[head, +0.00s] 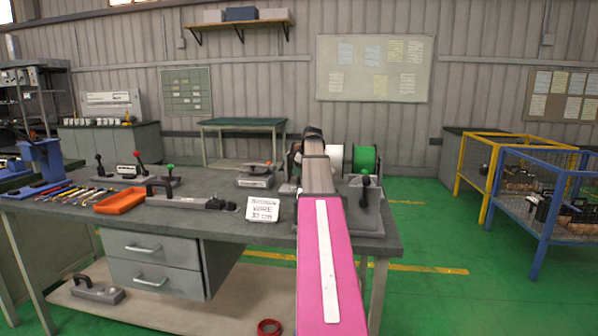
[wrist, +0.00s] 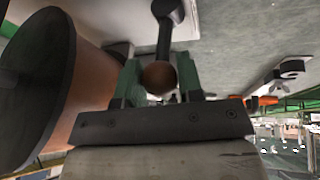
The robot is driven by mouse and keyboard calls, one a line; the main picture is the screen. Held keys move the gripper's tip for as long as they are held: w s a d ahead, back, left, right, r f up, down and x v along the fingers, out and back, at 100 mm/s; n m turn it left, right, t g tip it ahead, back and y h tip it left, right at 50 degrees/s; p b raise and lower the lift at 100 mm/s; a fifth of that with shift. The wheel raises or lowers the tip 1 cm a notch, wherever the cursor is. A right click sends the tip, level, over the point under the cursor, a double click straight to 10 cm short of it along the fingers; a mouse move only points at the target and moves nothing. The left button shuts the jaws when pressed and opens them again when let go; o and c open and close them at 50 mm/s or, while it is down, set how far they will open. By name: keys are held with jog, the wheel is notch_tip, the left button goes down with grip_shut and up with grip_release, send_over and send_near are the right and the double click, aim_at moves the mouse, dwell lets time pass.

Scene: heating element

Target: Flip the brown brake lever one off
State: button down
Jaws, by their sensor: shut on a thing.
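In the wrist view, the brown ball knob of the brake lever (wrist: 159,79) sits between the two green fingers of my gripper (wrist: 159,74), which is shut on it. The lever's dark shaft (wrist: 164,38) runs from the knob toward the top of the picture. In the head view, my arm reaches over the workbench to the spools at its back right. It hides the brown lever and the fingertips there.
A copper-brown spool with a dark flange (wrist: 35,90) is close left of my gripper in the wrist view. Green (head: 364,160) and white (head: 337,160) spools, a black lever (head: 365,190) and a sign (head: 263,208) stand near my arm. An orange tray (head: 120,201) lies left on the workbench (head: 215,225).

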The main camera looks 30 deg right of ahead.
jog(key=shift+s+a+f+n+t+h, duration=0.25)
jog(key=shift+s+a+t+h, duration=0.3)
jog(key=shift+t, duration=0.4)
jog(key=shift+s+a+f+n+t+h, duration=0.2)
jog(key=shift+s+a+t+h, duration=0.15)
jog(key=shift+s+t+h, duration=0.5)
jog(key=shift+s+a+f+n+t+h, duration=0.25)
jog(key=shift+s+a+t+h, duration=0.2)
jog(key=shift+t, duration=0.65)
jog(key=c, duration=1.1)
grip_release()
jog(key=shift+o, duration=0.2)
jog(key=v, duration=1)
jog(key=shift+s+r, duration=0.2)
jog(key=shift+s, duration=0.1)
